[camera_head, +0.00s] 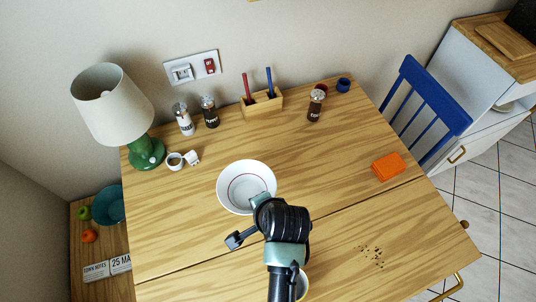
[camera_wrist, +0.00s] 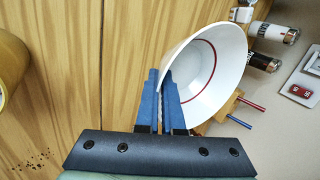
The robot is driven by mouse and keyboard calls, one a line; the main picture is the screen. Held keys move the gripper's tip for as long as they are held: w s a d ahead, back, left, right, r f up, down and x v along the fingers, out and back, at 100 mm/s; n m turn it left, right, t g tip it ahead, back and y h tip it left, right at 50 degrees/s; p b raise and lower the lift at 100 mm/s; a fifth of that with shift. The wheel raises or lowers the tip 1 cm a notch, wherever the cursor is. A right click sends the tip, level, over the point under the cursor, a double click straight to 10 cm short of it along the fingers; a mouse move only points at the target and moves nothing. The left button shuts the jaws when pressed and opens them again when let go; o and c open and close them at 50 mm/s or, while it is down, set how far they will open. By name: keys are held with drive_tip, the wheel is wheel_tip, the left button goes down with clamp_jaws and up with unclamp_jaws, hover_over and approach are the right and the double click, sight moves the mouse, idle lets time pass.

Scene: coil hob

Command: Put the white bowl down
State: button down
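The white bowl (camera_head: 232,194) with a thin red ring inside is at the middle of the wooden table (camera_head: 340,190) in the head view. My gripper (camera_head: 262,200) is at its near right rim. In the wrist view, the blue fingers of my gripper (camera_wrist: 160,88) are closed on the wall of the bowl (camera_wrist: 226,62), one inside and one outside. Whether the underside of the bowl touches the table cannot be told. My arm hides part of the table in front of the bowl.
A white cup (camera_head: 175,161), a green lamp (camera_head: 145,153), shakers (camera_head: 184,119) and a pen holder (camera_head: 262,103) stand toward the back. An orange block (camera_head: 388,166) lies right. Dark crumbs (camera_head: 372,255) lie front right. A yellow-rimmed vessel (camera_head: 303,284) is partly hidden by my arm.

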sight(252, 189)
drive_tip(key=m+h, duration=0.1)
drive_tip(key=m, duration=0.1)
drive_tip(key=w+a+m+h, duration=0.1)
drive_tip(key=m, duration=0.1)
drive_tip(key=w+m+h, duration=0.1)
drive_tip(key=m, duration=0.1)
drive_tip(key=shift+w+a+t+b, duration=0.15)
drive_tip(key=shift+t+b, duration=0.15)
drive_tip(key=shift+b, duration=0.05)
drive_tip(key=m+h, duration=0.1)
drive_tip(key=m, duration=0.1)
drive_tip(key=w+r+m+h, duration=0.1)
drive_tip(key=m, duration=0.1)
drive_tip(key=w+a+m+g, duration=0.1)
drive_tip(key=m, duration=0.1)
drive_tip(key=shift+a+r+h+b, duration=0.1)
drive_tip(key=shift+r+h+b, duration=0.05)
drive_tip(key=shift+h+b, duration=0.2)
drive_tip(key=shift+f, duration=0.25)
drive_tip(key=shift+m, duration=0.3)
wheel_tip(252, 189, down, 9)
drive_tip(key=shift+w+f, duration=0.1)
drive_tip(key=shift+f, duration=0.1)
drive_tip(key=c, duration=1.5)
unclamp_jaws()
drive_tip(key=shift+f, duration=0.2)
drive_tip(key=shift+o, duration=0.9)
drive_tip(key=shift+r, duration=0.1)
